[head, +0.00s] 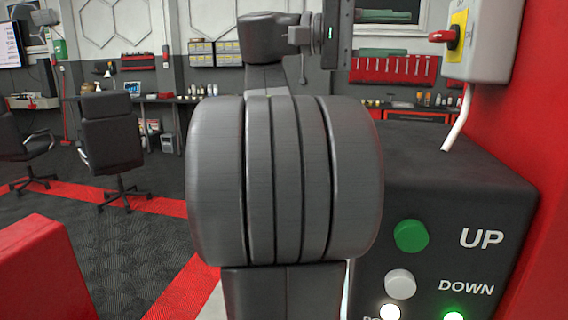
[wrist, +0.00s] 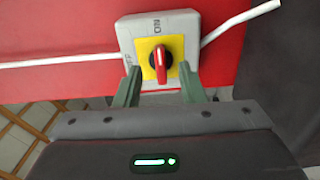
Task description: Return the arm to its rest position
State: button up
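My gripper (head: 412,34) is open and empty in the head view, its two grey-green fingers pointing right towards the switch box. In the wrist view, the open fingers (wrist: 161,88) stand apart on either side of the red knob's lower end, with nothing held between them. My arm rises large through the middle of the head view, its upper part bent to the right. The switch box (head: 487,50) is light grey with a yellow plate and a red rotary knob (wrist: 160,60). The knob looks upright, its white mark towards ON. A gap shows between fingers and box in the head view.
A dark control box (head: 455,185) with a green UP button (head: 411,236) and a grey DOWN button (head: 400,283) stands close right of my arm. Lit buttons show below. A red wall is at right, a red block (head: 35,270) at lower left. Open floor and chairs lie left.

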aim_at(436, 33)
jog(key=b+v, duration=0.5)
jog(key=v, duration=0.2)
jog(key=p+x, duration=0.3)
jog(key=x, duration=0.4)
jog(key=p+x, duration=0.3)
jog(key=x, duration=0.3)
jog(key=shift+s+d+r, duration=0.15)
jog(key=shift+d+r, duration=0.1)
jog(key=shift+d, duration=0.1)
jog(key=n+p, duration=0.2)
jog(key=n, duration=0.1)
jog(key=shift+a+r, duration=0.15)
jog(key=shift+r, duration=0.15)
jog(key=shift+n+p, duration=0.55)
jog(key=shift+n, duration=0.75)
